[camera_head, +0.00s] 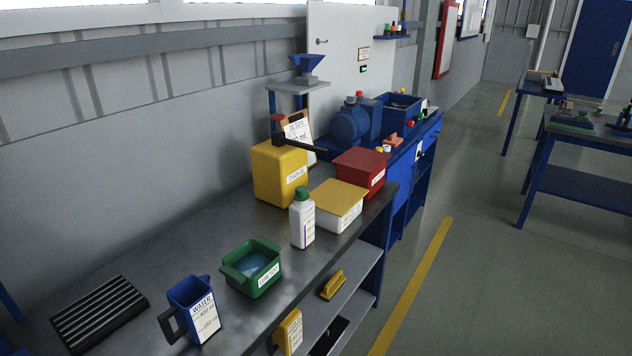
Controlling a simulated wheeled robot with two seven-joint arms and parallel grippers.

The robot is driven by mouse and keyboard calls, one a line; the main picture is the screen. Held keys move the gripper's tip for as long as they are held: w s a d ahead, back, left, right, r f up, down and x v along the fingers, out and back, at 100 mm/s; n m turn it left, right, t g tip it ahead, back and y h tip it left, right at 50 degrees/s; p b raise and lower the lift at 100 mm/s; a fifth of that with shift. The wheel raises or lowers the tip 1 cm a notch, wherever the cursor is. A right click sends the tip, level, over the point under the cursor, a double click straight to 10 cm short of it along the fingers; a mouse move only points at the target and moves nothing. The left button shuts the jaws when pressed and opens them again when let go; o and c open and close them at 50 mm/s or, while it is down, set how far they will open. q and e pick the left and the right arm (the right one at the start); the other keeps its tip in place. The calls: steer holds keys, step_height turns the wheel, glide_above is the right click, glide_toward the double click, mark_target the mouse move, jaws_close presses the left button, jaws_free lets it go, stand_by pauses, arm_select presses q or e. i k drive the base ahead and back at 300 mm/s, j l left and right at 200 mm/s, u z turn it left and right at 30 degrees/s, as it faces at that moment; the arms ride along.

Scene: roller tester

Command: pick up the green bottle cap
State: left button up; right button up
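The green bottle cap (302,193) sits on top of a white bottle (302,223) with a printed label. The bottle stands upright on the dark metal workbench (170,250), near its front edge. Neither of my grippers shows in the head view.
A green tub (252,268) and a blue water jug (194,310) stand left of the bottle. A yellow canister (280,174), a yellow-lidded white box (338,205) and a red box (361,172) stand close behind and right. A black ribbed mat (100,313) lies at left.

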mark_target(302, 195)
steer(key=i+l+u, duration=0.75)
steer(key=l+u, duration=0.2)
